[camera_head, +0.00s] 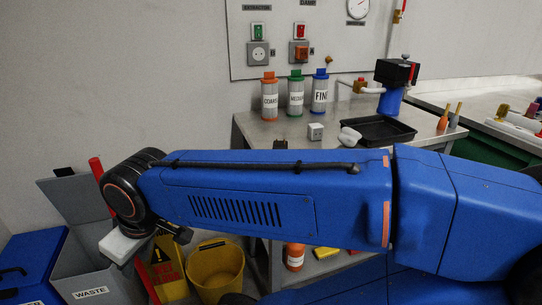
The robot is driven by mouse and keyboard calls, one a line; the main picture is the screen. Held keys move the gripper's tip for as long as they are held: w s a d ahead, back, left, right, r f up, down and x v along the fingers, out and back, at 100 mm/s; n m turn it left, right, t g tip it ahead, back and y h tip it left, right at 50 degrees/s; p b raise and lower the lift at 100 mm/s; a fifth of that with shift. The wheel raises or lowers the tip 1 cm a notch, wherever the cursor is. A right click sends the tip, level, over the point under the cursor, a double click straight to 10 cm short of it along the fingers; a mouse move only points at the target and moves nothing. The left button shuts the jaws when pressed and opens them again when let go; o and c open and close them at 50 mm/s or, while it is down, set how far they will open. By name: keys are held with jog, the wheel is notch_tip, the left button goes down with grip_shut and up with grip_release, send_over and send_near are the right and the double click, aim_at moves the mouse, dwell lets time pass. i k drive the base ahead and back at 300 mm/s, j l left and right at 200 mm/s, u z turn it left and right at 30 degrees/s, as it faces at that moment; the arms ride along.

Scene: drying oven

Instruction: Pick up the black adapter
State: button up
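A small black object (281,144), probably the black adapter, lies at the left front of the grey metal table. It shows just above the upper edge of my blue arm, which may hide part of it. My arm stretches across the foreground to a dark round joint at the left. I cannot make out any gripper fingers. A pale block and a small dark part show below that joint, and I cannot tell what they belong to.
A white cube (316,131), a white rounded piece (349,137) and a black tray (379,130) are on the table (256,127). Labelled bottles (295,97) stand behind. A blue device (391,97) stands back right. A yellow bucket (218,272) and grey waste bin (84,262) are lower left.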

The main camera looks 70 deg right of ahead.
aim_at(277, 145)
jog(key=k+z, duration=0.1)
jog(key=z, duration=0.75)
jog(key=k+z, duration=0.15)
jog(key=z, duration=0.25)
jog(key=k+z, duration=0.1)
jog(key=z, duration=0.35)
